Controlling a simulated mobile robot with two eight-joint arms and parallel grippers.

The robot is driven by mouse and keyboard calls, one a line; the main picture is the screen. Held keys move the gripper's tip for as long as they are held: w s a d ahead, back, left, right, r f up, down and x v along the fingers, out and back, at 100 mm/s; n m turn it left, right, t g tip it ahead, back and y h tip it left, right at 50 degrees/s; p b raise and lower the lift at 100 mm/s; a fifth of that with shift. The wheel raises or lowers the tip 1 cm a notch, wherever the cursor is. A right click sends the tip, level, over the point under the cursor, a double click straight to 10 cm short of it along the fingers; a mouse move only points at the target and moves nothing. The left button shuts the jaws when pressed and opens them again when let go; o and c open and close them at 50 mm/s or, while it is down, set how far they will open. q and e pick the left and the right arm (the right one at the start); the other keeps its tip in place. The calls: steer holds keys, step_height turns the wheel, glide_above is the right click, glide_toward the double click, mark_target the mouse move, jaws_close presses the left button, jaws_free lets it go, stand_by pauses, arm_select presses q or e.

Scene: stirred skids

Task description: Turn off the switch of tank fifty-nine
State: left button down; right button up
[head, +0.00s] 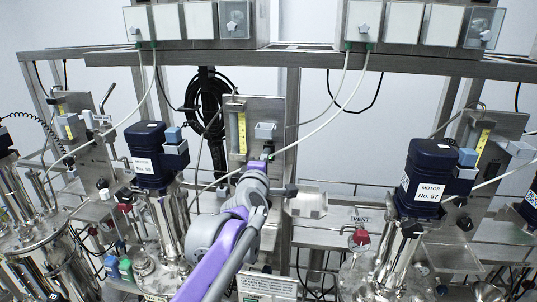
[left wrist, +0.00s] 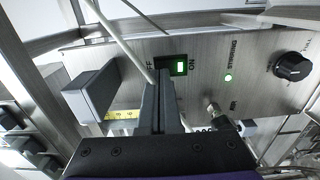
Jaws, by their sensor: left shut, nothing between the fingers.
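In the left wrist view, a metal control panel (left wrist: 205,60) carries a black switch (left wrist: 172,65) with a lit green part near its ON label. The OFF label is on the other side, partly hidden by a cable. My left gripper (left wrist: 160,85) is shut and empty, its fingertips just below the switch in the picture; whether they touch it I cannot tell. In the head view, my left gripper (head: 265,158) is in front of the middle panel (head: 239,107) and hides its lower part. A dark motor (head: 147,140) stands left of it; its label number is hard to read. My right gripper is out of view.
A motor labelled No. 57 (head: 425,180) stands at the right with its own panel. A pale cable (left wrist: 113,35) crosses near the switch. A grey block (left wrist: 92,88), a green lamp (left wrist: 228,78) and a black knob (left wrist: 292,67) are on the panel. Steel frame bars surround it.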

arm_select(q)
steer(key=shift+w, duration=0.15)
steer(key=shift+w+d, duration=0.1)
steer(key=shift+w, duration=0.45)
steer(key=shift+s, duration=0.7)
steer(key=s+a, duration=0.1)
steer(key=s, duration=0.6)
steer(key=shift+a+b, duration=0.3)
steer(key=shift+b, duration=0.1)
steer(key=shift+w, duration=0.1)
